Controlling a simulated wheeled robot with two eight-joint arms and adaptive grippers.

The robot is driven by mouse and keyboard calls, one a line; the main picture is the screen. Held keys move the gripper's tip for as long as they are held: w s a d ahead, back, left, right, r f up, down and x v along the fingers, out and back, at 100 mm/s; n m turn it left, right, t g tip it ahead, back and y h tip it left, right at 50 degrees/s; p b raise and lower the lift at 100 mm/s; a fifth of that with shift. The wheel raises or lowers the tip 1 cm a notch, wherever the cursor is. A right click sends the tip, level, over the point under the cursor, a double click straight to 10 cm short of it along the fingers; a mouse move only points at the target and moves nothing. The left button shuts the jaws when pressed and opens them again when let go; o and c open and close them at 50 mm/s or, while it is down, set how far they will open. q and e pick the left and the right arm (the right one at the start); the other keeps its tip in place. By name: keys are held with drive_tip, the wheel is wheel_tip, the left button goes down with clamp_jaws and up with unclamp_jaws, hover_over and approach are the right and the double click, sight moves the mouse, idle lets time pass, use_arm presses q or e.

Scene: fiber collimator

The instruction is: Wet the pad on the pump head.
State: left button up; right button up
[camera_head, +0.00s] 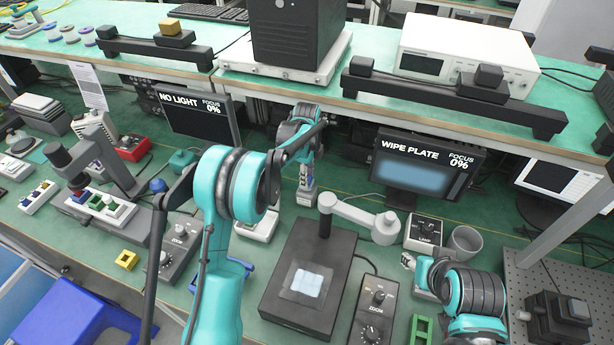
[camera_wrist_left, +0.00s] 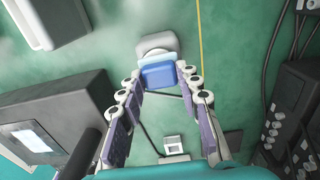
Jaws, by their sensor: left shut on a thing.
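My left gripper (camera_wrist_left: 164,76) is shut on a blue pad (camera_wrist_left: 159,77), seen in the left wrist view as a blue block with a paler blue layer at its far edge. A pale grey rounded piece (camera_wrist_left: 156,44), which looks like the pump head, lies just beyond the pad. The pad overlaps its near edge in the picture; I cannot tell whether they touch. In the head view the left gripper (camera_head: 305,170) points down behind the dark stage; the pad is not clear there. My right arm is at the lower right; its fingers are not clear.
A dark stage box (camera_head: 310,290) carries a lit plate, with a grey swing arm (camera_head: 358,218) behind it. A monitor (camera_head: 420,172) reads "WIPE PLATE" and "FOCUS 0%". Another monitor (camera_head: 200,120) reads "NO LIGHT". A zoom control box (camera_head: 375,315) and a grey cup (camera_head: 465,242) stand nearby.

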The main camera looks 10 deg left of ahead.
use_arm(q)
drive_tip(key=shift+r+p, duration=2.2)
drive_tip(key=shift+r, duration=1.3)
drive_tip(key=shift+f, duration=0.1)
